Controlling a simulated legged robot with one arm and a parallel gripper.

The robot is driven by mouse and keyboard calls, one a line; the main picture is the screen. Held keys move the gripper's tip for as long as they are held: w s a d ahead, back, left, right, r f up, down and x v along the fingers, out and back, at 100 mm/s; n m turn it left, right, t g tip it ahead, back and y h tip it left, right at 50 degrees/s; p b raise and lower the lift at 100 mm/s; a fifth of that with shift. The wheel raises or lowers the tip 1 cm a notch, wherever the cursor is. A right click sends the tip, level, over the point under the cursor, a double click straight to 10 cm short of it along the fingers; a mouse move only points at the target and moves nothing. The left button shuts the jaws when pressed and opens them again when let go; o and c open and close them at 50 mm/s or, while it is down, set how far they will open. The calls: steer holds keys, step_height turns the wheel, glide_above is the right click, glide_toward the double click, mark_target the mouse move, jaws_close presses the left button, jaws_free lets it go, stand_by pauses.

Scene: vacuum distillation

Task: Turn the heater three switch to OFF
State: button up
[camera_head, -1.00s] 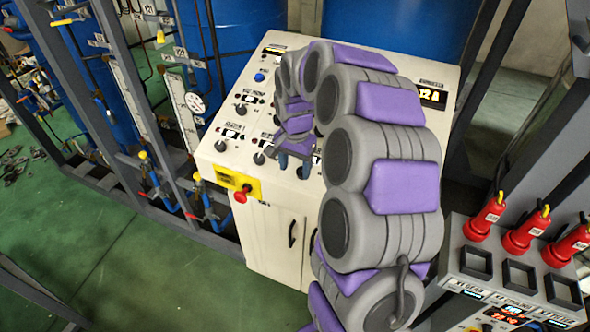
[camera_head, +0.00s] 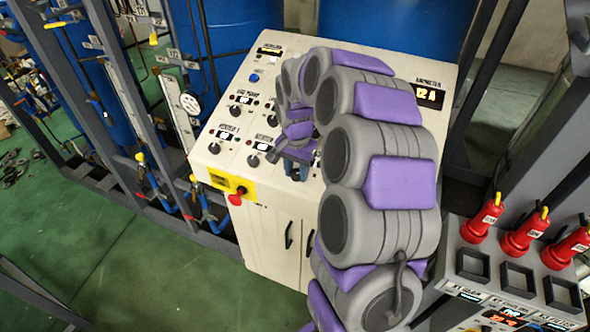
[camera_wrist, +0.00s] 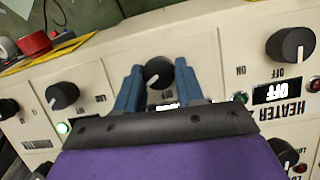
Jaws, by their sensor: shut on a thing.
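The cream control panel (camera_head: 285,207) carries rows of black knobs with small displays. My gripper (camera_head: 296,169) is at its lower part, and my arm hides the panel area behind it. In the wrist view, the two blue fingers of my gripper (camera_wrist: 158,80) stand on either side of a black knob (camera_wrist: 158,72) and are shut on it. An OFF mark shows below this knob, and its lit display is mostly hidden by my gripper. I cannot read its heater number.
In the wrist view, a neighbouring knob (camera_wrist: 290,46) stands right, above a HEATER display (camera_wrist: 275,92) reading OFF. Another knob (camera_wrist: 62,95) is left. In the head view, a red emergency button (camera_head: 238,195) sits at the panel's front-left edge. Red plugs (camera_head: 522,234) stand right.

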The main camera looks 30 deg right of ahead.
stand_by(0.3)
steer(key=n+h, duration=0.1)
steer(key=n, duration=0.1)
steer(key=n+g+p, duration=0.1)
steer(key=n, duration=0.2)
steer(key=shift+a+r+h, duration=0.15)
steer(key=shift+a+h, duration=0.05)
steer(key=shift+h, duration=0.2)
steer(key=n+h+p, duration=0.1)
steer(key=n, duration=0.2)
steer(key=n+h+p, duration=0.1)
steer(key=n, duration=0.2)
steer(key=shift+a+g, duration=0.15)
steer(key=shift+g, duration=0.15)
steer(key=o, duration=1)
steer(key=shift+s, duration=0.2)
steer(key=shift+c, duration=0.2)
steer(key=shift+o, duration=0.3)
steer(key=shift+w, duration=0.15)
